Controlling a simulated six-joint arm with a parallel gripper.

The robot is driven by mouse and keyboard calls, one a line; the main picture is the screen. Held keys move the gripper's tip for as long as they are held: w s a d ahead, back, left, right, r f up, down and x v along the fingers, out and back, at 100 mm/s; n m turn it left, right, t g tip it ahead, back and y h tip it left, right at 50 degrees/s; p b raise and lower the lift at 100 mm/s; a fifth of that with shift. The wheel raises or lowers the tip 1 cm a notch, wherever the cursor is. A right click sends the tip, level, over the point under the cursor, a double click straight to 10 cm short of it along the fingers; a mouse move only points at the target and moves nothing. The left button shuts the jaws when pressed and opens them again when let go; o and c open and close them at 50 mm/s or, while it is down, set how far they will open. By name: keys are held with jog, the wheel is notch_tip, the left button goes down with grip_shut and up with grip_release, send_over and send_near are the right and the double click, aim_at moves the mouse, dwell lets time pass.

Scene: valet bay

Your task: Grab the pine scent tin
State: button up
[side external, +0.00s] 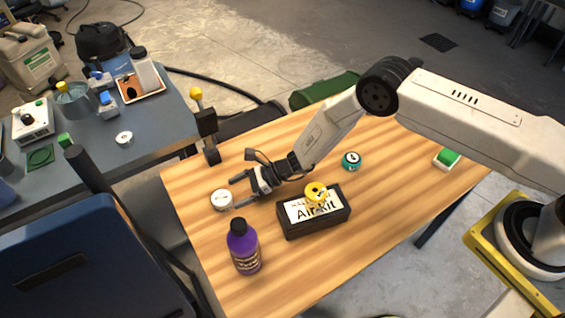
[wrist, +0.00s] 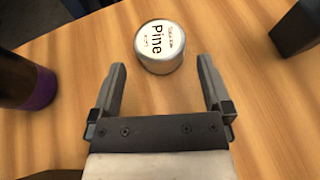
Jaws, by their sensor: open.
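The pine scent tin (side external: 222,200) is a small round tin with a white lid, standing on the wooden table near its left edge. In the wrist view the tin (wrist: 160,46) shows the word "Pine" on its lid and lies just beyond my fingertips, roughly centred between them. My gripper (side external: 235,193) is open and empty, low over the table, with its fingers pointing at the tin. Both fingers show in the wrist view (wrist: 162,72), spread wide on either side of bare wood. The tin is fully visible there and apart from the fingers.
A purple bottle (side external: 244,250) stands in front of the tin. A teal tin (side external: 351,161) sits farther back. A dark stand (side external: 208,135) with a yellow knob rises behind.

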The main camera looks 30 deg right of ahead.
aim_at(226, 196)
jog(key=shift+a, duration=0.15)
jog(key=shift+x, duration=2.55)
jog(key=c, duration=1.1)
jog(key=shift+r, duration=0.15)
